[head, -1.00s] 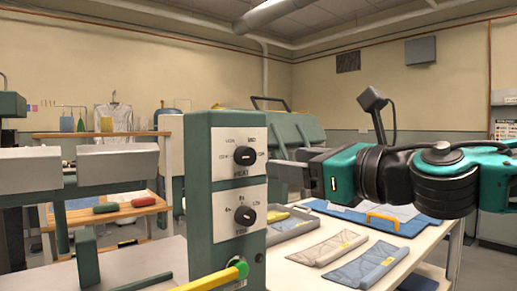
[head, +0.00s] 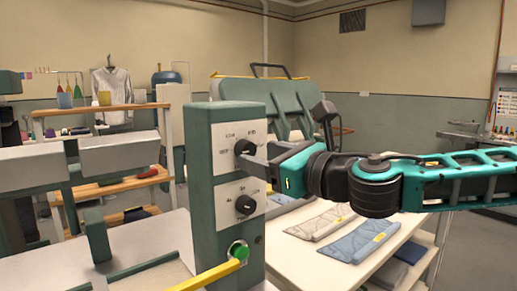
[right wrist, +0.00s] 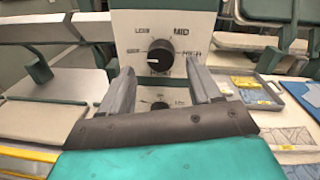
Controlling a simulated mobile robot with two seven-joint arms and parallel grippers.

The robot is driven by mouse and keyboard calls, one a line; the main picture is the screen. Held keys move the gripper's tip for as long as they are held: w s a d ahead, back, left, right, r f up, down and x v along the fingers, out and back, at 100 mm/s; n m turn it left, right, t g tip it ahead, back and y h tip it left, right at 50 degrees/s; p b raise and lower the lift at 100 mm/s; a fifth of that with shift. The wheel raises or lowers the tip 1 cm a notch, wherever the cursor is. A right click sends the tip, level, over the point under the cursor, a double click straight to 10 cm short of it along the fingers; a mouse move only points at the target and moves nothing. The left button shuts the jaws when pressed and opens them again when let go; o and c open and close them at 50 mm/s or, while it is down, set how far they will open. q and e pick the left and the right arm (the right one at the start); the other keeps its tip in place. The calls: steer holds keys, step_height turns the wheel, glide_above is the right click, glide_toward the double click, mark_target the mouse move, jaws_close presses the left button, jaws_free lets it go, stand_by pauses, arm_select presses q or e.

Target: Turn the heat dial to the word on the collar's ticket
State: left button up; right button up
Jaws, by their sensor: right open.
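The heat dial (head: 243,147) is a round black knob on the upper white plate of a grey-green control post (head: 212,165). In the right wrist view the heat dial (right wrist: 160,56) has a white pointer mark toward the left; MID reads at its upper right, and the other labels are blurred. My right gripper (head: 257,163) is open, close in front of the dial. In the wrist view its fingers (right wrist: 159,68) stand left and right of and below the knob, with no clear contact. No collar ticket is readable. My left gripper is not in view.
A second black dial (head: 245,205) sits below, with a green button (head: 238,251) and a yellow lever (head: 208,276) under it. A white shirt (head: 112,88) hangs behind.

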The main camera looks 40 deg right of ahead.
steer(key=shift+w+a+p, duration=0.25)
steer(key=shift+w+p, duration=0.05)
steer(key=shift+w, duration=0.65)
steer(key=shift+w+d, duration=0.1)
steer(key=shift+d, duration=0.05)
steer(key=c, duration=1)
steer(key=shift+c, duration=0.2)
